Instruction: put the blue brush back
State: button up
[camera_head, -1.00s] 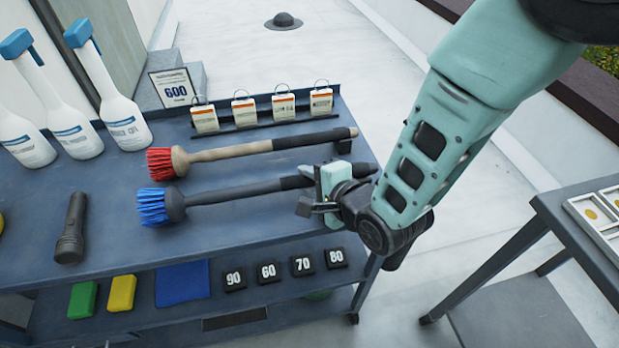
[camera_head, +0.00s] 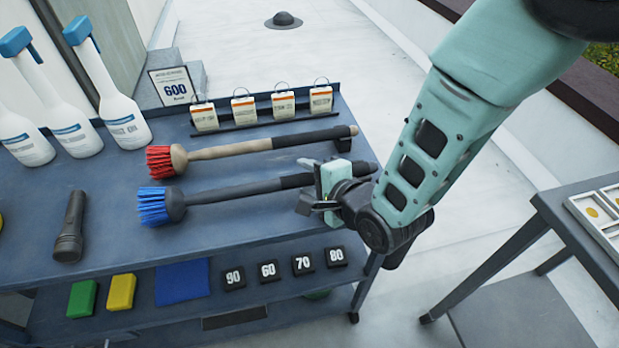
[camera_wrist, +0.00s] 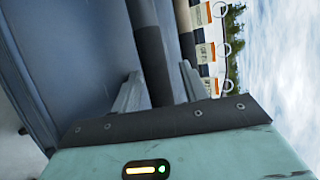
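The blue brush (camera_head: 153,206) has blue bristles and a dark grey handle, and lies on the upper shelf of the blue-grey cart (camera_head: 110,185). Its handle runs to the right, roughly parallel to the red brush behind it. My gripper (camera_head: 309,184) is at the handle's dark grip section near the cart's right end. Its fingers are open, one on each side of the handle. In the wrist view, the dark handle (camera_wrist: 155,60) passes between the two spread fingers (camera_wrist: 158,90). The blue bristles are outside that view.
The red brush (camera_head: 160,162) lies just behind, close to my upper finger. Several hanging tags (camera_head: 243,110) stand along the back edge. White spray bottles (camera_head: 120,120) and a dark flashlight (camera_head: 70,228) are at left. Number blocks (camera_head: 268,272) and sponges sit on the lower shelf.

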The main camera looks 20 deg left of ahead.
jog(key=shift+s+d+f, duration=0.1)
jog(key=shift+s+f, duration=0.05)
jog(key=shift+f, duration=0.05)
jog(key=shift+s+d, duration=0.1)
jog(key=shift+d, duration=0.05)
jog(key=p+v, duration=1.2)
jog(key=v, duration=0.5)
jog(key=shift+r, duration=0.35)
jog(key=shift+w, duration=0.2)
